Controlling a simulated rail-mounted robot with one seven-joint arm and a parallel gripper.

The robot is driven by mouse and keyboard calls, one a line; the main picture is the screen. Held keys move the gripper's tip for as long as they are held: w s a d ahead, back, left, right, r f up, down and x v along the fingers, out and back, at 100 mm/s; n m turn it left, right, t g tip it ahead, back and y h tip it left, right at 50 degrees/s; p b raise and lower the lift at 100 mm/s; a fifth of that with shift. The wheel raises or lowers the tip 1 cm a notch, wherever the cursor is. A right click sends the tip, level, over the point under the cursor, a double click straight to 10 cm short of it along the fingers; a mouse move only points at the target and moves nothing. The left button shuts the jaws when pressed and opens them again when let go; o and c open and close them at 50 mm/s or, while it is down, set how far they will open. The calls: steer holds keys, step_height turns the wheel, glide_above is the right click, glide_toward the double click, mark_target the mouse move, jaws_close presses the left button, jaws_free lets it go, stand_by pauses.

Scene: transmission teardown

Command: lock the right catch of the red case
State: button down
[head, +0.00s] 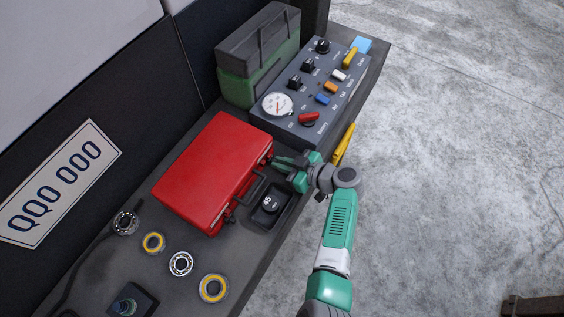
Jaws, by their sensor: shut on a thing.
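The red case (212,172) lies shut on the bench, its front with the dark handle (248,190) facing the floor side. One dark catch (230,216) shows at the lower end of that front. My gripper (277,160) is at the other end of the front, by the right catch, and its fingers are closed there. The fingers cover the right catch, so I cannot tell its position.
A grey control panel (346,85) with knobs, switches and a gauge (278,104) stands close behind my gripper. A green box (257,68) is beyond it. A black tray (271,204) lies in front of the case, and several bearings (181,264) lie to the lower left.

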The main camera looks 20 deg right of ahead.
steer(key=shift+s+a+r+p, duration=0.1)
steer(key=shift+s+a+p, duration=0.7)
steer(key=shift+a, duration=0.4)
steer(key=shift+w+d, duration=0.1)
steer(key=c, duration=1.5)
jaws_free()
steer(key=shift+s, duration=0.2)
steer(key=p+v, duration=0.2)
steer(key=v, duration=0.5)
steer(key=shift+s+d, duration=0.15)
steer(key=shift+s, duration=0.05)
steer(key=shift+w+r, duration=0.1)
steer(key=shift+r, duration=0.05)
